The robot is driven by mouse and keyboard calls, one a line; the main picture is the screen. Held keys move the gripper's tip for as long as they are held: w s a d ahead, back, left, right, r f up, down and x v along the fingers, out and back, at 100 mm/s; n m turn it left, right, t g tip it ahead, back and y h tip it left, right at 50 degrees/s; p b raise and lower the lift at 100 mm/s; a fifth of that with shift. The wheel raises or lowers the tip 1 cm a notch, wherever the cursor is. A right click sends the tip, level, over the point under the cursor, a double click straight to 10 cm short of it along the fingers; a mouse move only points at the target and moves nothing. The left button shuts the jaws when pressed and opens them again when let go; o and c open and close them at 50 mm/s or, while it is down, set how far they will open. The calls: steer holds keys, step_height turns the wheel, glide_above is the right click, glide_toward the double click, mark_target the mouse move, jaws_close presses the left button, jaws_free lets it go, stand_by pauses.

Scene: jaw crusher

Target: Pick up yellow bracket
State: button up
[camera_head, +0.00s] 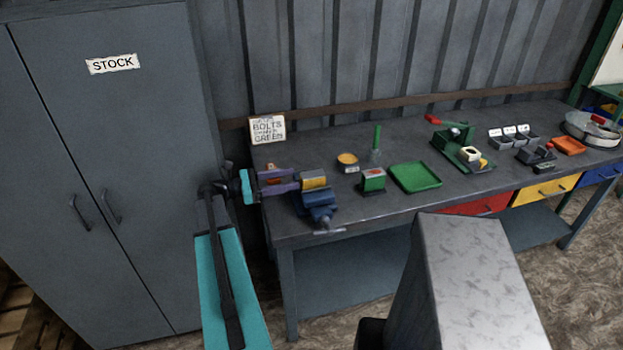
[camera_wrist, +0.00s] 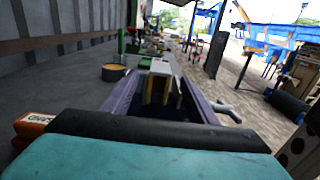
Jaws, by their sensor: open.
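The yellow bracket (camera_head: 314,184) sits in the blue vise (camera_head: 317,204) at the left end of the workbench. Its yellow faces also show in the wrist view (camera_wrist: 150,91), beside pale grey vise-like faces. My gripper (camera_head: 297,180) has purple fingers and comes in level from the left. The fingers are apart and empty, with their tips close to the bracket's left side. In the wrist view the bracket stands between the two finger lines, ahead of the palm. Whether the fingers touch it I cannot tell. The palm hides the lower part of the wrist view.
A green block (camera_head: 373,181), a green tray (camera_head: 415,177) and a round yellow-topped tin (camera_head: 347,161) stand right of the vise. A green post (camera_head: 376,140) rises behind. An orange box (camera_wrist: 34,127) is left of my gripper. The stock cabinet (camera_head: 110,180) stands left.

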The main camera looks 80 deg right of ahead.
mark_target(312, 174)
steer(key=shift+p+x, duration=0.35)
steer(key=shift+x, duration=1.4)
steer(key=shift+s, duration=0.1)
steer(key=shift+s+d+r+p, duration=0.15)
steer(key=shift+s+d+p, duration=0.1)
steer(key=shift+s+p, duration=0.2)
steer(key=shift+p+x, duration=0.95)
steer(key=shift+x, duration=1.1)
jaws_close()
